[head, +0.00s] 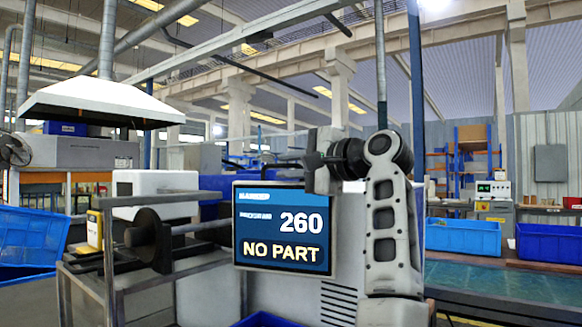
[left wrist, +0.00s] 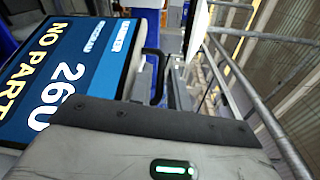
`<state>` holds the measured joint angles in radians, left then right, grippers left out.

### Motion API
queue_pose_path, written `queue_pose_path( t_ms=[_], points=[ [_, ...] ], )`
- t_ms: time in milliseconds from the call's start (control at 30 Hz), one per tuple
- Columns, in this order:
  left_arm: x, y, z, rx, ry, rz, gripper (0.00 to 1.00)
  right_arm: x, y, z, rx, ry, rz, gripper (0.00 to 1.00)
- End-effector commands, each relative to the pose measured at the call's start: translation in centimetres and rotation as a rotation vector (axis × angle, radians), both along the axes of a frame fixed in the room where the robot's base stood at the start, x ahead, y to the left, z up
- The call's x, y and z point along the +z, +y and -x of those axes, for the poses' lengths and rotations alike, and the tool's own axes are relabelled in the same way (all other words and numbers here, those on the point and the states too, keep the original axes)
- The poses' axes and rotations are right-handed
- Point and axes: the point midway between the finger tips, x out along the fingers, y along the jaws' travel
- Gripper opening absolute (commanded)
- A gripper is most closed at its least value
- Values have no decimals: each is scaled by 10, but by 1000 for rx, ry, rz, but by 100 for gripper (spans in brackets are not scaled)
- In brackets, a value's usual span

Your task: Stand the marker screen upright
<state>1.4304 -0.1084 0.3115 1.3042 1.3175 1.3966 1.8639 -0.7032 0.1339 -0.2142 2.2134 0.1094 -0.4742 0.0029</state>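The marker screen (head: 282,228) is a blue panel in a dark frame, lit with "260" and "NO PART", and stands at the middle of the head view. Its face shows almost squarely there; I cannot tell how far it leans back. My left gripper (head: 316,162) is at the screen's upper right corner, seen from the side. In the left wrist view the screen (left wrist: 62,75) fills the left side, and a dark bent bar (left wrist: 156,75) is at its edge. Whether the fingers touch the screen or bar is unclear. My right gripper is not in view.
A grey metal-framed stand (head: 108,265) with a dark roller is left of the screen. Blue bins stand at the far left (head: 30,238) and on the right (head: 463,237). A green-topped bench (head: 510,283) lies at the right. Metal rails (left wrist: 250,80) run along the right of the wrist view.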

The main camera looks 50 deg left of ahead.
Motion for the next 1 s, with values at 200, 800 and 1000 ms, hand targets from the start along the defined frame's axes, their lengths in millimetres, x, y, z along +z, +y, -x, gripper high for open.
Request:
queue_pose_path(
  t_ms=[200, 800, 1000],
  points=[
    [0, -4, -1, -3, 1, -1, 18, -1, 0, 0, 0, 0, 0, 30],
    [8, -127, -13, -4, 1, -1, 18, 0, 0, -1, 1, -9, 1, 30],
    [10, -153, -14, -2, 0, -1, 18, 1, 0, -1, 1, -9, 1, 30]
  ],
)
